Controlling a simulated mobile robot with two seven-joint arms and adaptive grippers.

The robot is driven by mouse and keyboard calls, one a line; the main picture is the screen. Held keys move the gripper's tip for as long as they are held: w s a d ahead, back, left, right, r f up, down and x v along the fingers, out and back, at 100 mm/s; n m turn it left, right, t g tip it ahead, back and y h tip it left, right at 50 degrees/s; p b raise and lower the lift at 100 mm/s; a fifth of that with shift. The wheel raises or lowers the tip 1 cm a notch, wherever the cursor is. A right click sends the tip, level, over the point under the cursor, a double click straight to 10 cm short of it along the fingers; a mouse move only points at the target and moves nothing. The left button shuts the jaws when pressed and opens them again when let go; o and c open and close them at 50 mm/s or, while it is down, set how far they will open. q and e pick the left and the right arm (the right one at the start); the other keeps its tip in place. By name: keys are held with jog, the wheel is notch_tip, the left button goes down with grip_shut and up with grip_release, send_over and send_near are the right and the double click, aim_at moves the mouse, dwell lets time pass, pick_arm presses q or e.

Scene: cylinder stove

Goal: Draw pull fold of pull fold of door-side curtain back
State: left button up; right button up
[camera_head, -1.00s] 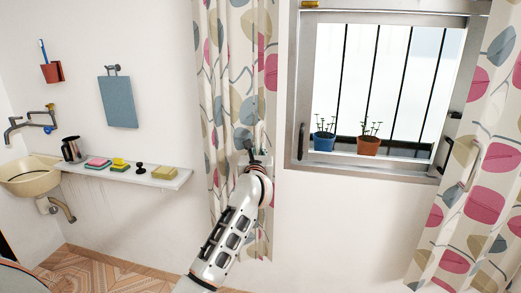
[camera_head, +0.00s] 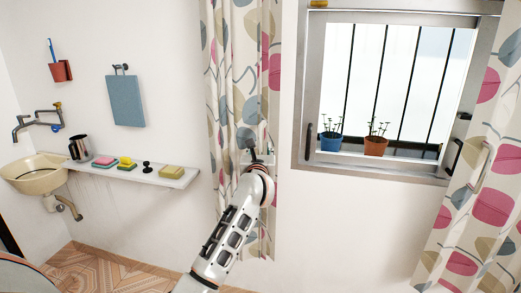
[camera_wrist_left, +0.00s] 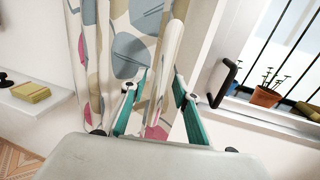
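The left curtain (camera_head: 237,100), white with pink, blue and tan leaf prints, hangs left of the window. My left gripper (camera_head: 258,152) is at its right part, around mid-height. In the left wrist view, a pale upright pull fold (camera_wrist_left: 172,50) of this curtain (camera_wrist_left: 95,60) runs between the teal fingers of my left gripper (camera_wrist_left: 162,80). My right gripper is in neither view.
The barred window (camera_head: 390,90) has flowerpots (camera_head: 375,146) on its sill and a dark handle (camera_head: 306,142) near the curtain. A second curtain (camera_head: 490,200) with a pale fold hangs at right. A shelf (camera_head: 180,180) and basin (camera_head: 35,175) are at left.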

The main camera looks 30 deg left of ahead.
pick_arm(q)
jog(key=v, duration=1.2)
dwell(0.3)
jog(key=s+d+f+m+t+h, duration=0.2)
jog(key=s+d+f+m+h, duration=0.45)
jog(key=m, duration=0.95)
jog(key=s+d+f+m+t+h, duration=0.1)
jog(key=s+d+f+m+h, duration=0.3)
jog(key=s+d+f+m, duration=0.7)
jog(key=s+a+f+m+g, duration=0.1)
jog(key=s+f+m+g, duration=0.2)
jog(key=s+f+m, duration=0.2)
jog(key=s+a+f+m+g, duration=0.1)
jog(key=s+f+m, duration=0.4)
jog(key=f, duration=0.7)
jog(key=s+a+f+m+g, duration=0.1)
jog(key=s+f+m+g, duration=0.3)
jog(key=f+m, duration=0.4)
jog(key=shift+s+f+g, duration=0.25)
jog(key=shift+s+g, duration=0.05)
jog(key=shift+s, duration=0.1)
